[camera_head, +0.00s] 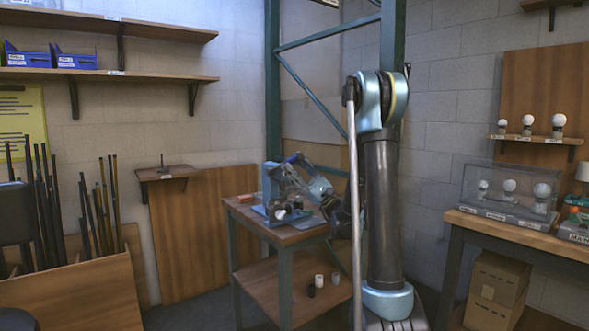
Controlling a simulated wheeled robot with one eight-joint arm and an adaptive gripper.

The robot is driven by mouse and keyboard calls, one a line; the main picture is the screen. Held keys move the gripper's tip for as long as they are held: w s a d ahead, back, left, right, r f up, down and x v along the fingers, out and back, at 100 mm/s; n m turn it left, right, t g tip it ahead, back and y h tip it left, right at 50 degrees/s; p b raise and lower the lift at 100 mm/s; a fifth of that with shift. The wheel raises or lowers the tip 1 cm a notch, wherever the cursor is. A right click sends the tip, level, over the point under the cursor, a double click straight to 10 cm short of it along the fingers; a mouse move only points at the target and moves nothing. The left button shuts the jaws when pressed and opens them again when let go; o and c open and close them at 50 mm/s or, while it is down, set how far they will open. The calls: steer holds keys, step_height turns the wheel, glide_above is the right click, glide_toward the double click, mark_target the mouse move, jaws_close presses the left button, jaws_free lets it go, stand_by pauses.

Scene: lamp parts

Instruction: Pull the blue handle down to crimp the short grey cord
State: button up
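A light blue press (269,183) stands on the small wooden table, left of my arm. A dark blue bar at its top (296,158), which looks like the blue handle, slants down to the right behind my arm's end. My gripper (283,194) is at the press, just below and in front of this bar. Its fingers are small and overlap the press, so I cannot tell whether they are open or touch the handle. I cannot make out the short grey cord; small dark and pale parts crowd the press's base.
The small table (248,219) has a red item (246,198) at its left edge and a lower shelf (262,272) with white and black cylinders (319,281). A bin of rods (90,285) is at left. A workbench (530,237) with boxed bulbs (510,190) is at right.

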stand_by(0.3)
steer(key=v, duration=1.2)
stand_by(0.3)
